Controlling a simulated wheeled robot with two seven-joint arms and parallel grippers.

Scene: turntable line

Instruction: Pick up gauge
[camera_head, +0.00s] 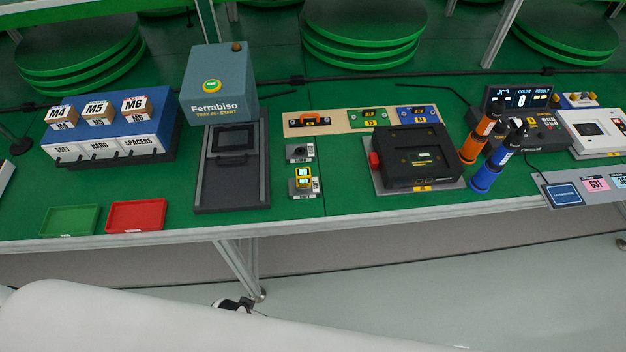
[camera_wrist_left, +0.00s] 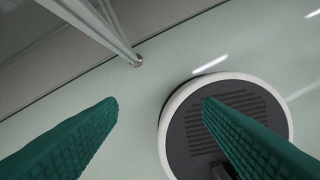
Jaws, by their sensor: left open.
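No object in view is readably labelled as a gauge, so I cannot tell for sure which one it is. An orange-and-black piece (camera_head: 310,119) lies on a tan strip (camera_head: 340,121) at the middle of the bench. A green plate (camera_head: 369,118) and a blue plate (camera_head: 417,114) lie on the same strip to its right. My left gripper (camera_wrist_left: 160,103) shows only in the left wrist view. Its two green ridged fingers are wide apart with nothing between them, over the floor. My right gripper is in neither view.
On the green bench are a Ferrabiso machine (camera_head: 213,90), a black box fixture (camera_head: 415,157), two small stations (camera_head: 299,152) (camera_head: 304,186), a green tray (camera_head: 70,232) and a red tray (camera_head: 107,229). Orange and blue drivers (camera_head: 474,148) (camera_head: 490,172) stand right. Bench legs show below.

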